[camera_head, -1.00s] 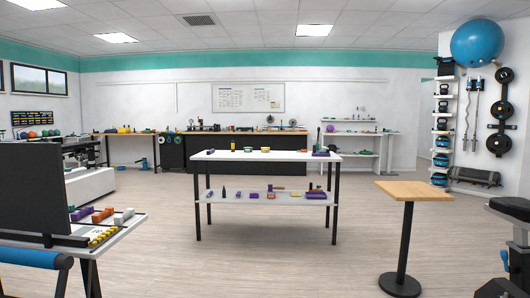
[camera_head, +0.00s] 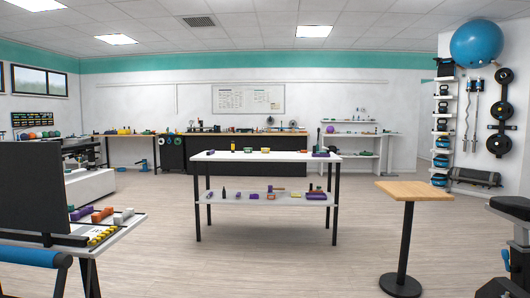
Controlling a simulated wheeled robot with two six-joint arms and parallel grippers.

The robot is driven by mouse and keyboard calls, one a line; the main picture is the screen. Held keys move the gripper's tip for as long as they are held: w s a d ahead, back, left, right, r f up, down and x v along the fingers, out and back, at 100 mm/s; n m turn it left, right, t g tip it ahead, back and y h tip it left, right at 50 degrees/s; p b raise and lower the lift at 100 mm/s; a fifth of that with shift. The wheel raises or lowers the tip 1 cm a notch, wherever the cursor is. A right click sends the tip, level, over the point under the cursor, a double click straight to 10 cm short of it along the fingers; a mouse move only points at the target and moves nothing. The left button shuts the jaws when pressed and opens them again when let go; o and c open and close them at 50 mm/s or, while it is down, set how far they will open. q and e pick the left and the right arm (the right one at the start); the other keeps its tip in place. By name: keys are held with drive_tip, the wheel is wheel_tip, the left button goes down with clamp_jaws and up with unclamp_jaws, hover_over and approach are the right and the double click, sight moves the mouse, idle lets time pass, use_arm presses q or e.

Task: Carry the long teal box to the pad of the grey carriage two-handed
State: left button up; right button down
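I cannot make out a long teal box or a grey carriage with a pad in the head view. Several small objects lie on the white two-level table (camera_head: 220,157) in the middle, too small to tell apart with certainty. Neither of my grippers is in view.
A small wooden-topped stand (camera_head: 415,190) is at the right. A white table (camera_head: 128,228) with small blocks and a dark panel (camera_head: 35,180) is at the left front. A dark workbench (camera_head: 275,143) lines the back wall. Open floor (camera_head: 260,270) lies in front of the middle table.

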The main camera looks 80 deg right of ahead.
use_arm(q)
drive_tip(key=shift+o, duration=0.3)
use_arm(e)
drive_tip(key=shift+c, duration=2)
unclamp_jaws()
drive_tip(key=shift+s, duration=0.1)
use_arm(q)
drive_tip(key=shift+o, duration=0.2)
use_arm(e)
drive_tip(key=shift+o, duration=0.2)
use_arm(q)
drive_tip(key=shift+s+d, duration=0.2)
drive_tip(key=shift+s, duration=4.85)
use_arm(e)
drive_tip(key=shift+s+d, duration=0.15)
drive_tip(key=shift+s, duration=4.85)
